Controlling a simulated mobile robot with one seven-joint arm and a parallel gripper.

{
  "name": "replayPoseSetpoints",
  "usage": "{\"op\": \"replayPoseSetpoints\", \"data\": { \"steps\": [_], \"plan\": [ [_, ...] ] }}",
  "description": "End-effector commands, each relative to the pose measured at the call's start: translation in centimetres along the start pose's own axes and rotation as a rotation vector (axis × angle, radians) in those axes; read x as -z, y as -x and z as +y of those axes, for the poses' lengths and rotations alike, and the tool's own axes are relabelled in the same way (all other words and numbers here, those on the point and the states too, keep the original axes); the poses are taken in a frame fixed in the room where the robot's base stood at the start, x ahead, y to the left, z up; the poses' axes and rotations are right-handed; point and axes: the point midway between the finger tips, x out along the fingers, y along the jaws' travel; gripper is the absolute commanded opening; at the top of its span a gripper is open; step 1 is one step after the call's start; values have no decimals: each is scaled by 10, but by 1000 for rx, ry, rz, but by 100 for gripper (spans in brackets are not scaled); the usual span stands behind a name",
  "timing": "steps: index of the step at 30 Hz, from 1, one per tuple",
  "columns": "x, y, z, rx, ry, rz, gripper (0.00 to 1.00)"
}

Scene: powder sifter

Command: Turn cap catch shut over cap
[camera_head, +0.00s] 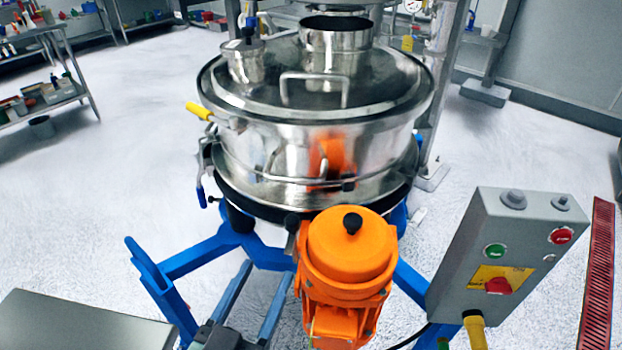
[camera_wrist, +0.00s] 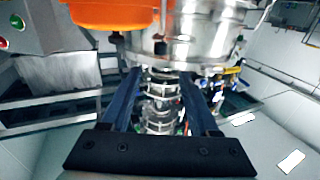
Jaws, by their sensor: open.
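The powder sifter is a round steel drum (camera_head: 290,150) with a domed lid (camera_head: 370,95). On the lid's left, a small steel capped port (camera_head: 247,65) carries a black knob with a blue tip above it (camera_head: 249,30). This looks like the cap and its catch; whether the catch lies over the cap is too small to tell. The drum also shows in the wrist view (camera_wrist: 210,30), beyond the fingertips. The cap cannot be made out there.
An orange motor (camera_head: 350,245) stands in front of the drum on a blue frame (camera_head: 200,250). A grey control box (camera_head: 505,250) stands at the right. A yellow handle (camera_head: 199,111) and a blue-tipped lever (camera_head: 201,195) stick out at the drum's left.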

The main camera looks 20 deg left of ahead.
Motion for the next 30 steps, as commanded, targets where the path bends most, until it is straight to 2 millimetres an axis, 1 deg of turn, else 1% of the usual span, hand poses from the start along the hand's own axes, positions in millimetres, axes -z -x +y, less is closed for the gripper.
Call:
{"op": "replayPoseSetpoints", "data": {
  "steps": [1,4,8,11,18,21,25,30],
  "plan": [
    [6,5,-2,7,9,-6,61],
    [4,8,-4,11,16,-9,61],
    [3,0,-4,10,17,-7,61],
    [5,-15,-4,10,15,-6,61],
    [5,-67,-4,8,15,-7,61],
    [4,-86,-5,8,15,-7,61],
    [2,-105,-4,8,15,-8,61],
    [2,-118,-5,9,14,-8,61]
  ]
}}
